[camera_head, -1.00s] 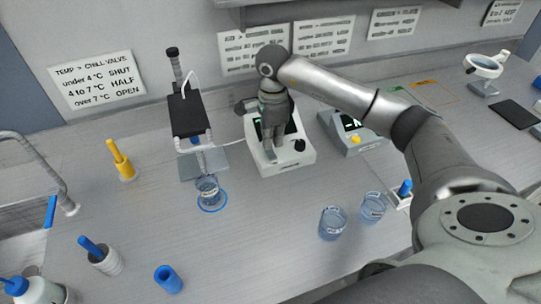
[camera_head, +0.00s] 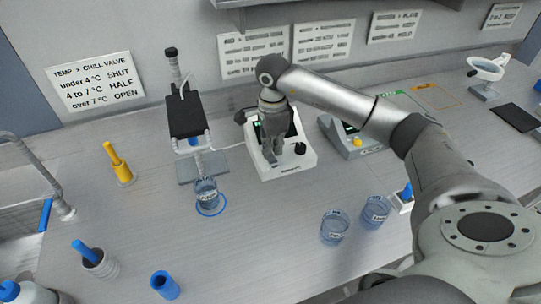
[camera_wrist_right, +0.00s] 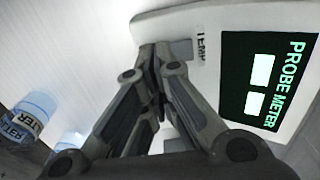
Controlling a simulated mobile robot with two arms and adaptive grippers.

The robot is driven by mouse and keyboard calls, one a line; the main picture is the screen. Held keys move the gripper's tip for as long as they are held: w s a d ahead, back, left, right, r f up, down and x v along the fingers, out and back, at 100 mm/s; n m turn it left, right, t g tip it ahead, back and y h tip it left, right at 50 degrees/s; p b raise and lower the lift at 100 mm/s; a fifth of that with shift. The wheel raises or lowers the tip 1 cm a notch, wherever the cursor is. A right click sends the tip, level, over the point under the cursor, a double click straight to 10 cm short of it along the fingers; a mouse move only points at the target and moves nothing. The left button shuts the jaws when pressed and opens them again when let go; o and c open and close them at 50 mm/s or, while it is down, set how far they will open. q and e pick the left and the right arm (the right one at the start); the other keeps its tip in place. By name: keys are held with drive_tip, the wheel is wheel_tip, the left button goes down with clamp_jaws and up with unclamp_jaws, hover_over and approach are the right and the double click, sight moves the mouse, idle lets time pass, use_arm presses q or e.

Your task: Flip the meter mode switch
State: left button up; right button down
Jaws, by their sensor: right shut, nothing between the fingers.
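The probe meter (camera_head: 281,170) is a white box with a dark screen and a black knob (camera_head: 299,148), standing at the middle of the bench. In the right wrist view its dark face (camera_wrist_right: 268,80) reads "PROBE METER" with two lit blocks, beside a "TEMP" label (camera_wrist_right: 202,47). My right gripper (camera_head: 271,160) is over the meter's left front part, fingers shut and empty. In the right wrist view the closed fingertips (camera_wrist_right: 160,52) are next to the "TEMP" label, by a grey patch. The mode switch is not clearly visible; the fingers may hide it. My left gripper is not in view.
A beaker (camera_head: 206,192) stands left of the meter under a probe stand (camera_head: 186,117). Two more beakers (camera_head: 334,227) (camera_head: 375,211) stand at the front right. A grey device (camera_head: 352,140) is right of the meter. The bench front middle is clear.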

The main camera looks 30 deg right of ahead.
sight(272, 160)
drive_tip(key=shift+f+b, duration=0.95)
drive_tip(key=shift+f, duration=0.2)
idle(1.0)
drive_tip(key=shift+r, duration=0.1)
drive_tip(key=shift+r+p, duration=2.1)
drive_tip(key=shift+r, duration=1.35)
